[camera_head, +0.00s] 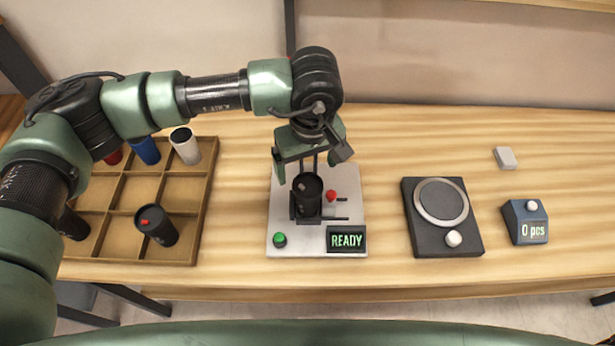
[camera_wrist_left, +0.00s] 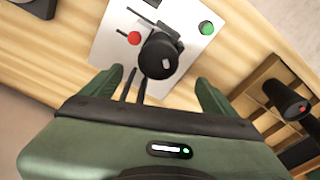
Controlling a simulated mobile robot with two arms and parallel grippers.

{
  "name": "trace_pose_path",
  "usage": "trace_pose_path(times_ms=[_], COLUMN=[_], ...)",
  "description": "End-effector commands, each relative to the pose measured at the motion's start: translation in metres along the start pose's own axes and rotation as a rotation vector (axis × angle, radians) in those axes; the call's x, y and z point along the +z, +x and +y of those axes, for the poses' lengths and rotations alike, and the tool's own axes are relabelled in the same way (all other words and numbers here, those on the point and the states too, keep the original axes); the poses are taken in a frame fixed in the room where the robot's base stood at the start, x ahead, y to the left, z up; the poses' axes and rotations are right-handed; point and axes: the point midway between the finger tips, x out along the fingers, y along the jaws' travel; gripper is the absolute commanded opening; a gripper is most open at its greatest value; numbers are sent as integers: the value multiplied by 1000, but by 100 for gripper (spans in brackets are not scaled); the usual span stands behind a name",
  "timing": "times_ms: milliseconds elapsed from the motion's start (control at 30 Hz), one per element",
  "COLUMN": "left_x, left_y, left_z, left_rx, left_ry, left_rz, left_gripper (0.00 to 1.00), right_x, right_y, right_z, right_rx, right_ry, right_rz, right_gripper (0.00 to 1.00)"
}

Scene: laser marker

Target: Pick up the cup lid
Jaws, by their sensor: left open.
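A black cup (camera_head: 309,204) stands in the holder of the laser marker (camera_head: 345,215). Its black lid (camera_head: 312,184) has a small light tab and faces up. The lid also shows in the left wrist view (camera_wrist_left: 163,58), just beyond the gripper. My left gripper (camera_head: 311,166) is open and empty, just above and behind the lid in the head view. In the left wrist view its two green fingers (camera_wrist_left: 160,95) are spread wide, with the lid ahead between their lines. I cannot tell whether anything touches. My right gripper is not in view.
The marker has a red knob (camera_head: 331,196), a green button (camera_head: 280,239) and a READY display (camera_head: 346,240). A wooden compartment tray (camera_head: 207,200) with several cups is left. A scale (camera_head: 440,230) and a blue counter (camera_head: 525,221) are right. Table between marker and scale is clear.

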Motion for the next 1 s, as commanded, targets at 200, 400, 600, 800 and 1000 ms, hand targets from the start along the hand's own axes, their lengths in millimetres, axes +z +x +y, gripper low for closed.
trace_pose_path(times_ms=[200,400,600,800,1000], left_x=[-4,1,2,2,2], left_y=[20,44,71,76,76], left_z=[-3,2,4,4,4], left_rx=[-16,-17,-13,-11,-11], left_ry=[2,2,2,3,2], left_rz=[14,9,11,13,12], left_gripper=[89,89,89,89,52], right_x=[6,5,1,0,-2], right_y=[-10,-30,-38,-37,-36], right_z=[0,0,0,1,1], right_rx=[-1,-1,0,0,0], right_ry=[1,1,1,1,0], right_rz=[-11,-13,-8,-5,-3], right_gripper=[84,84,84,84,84])
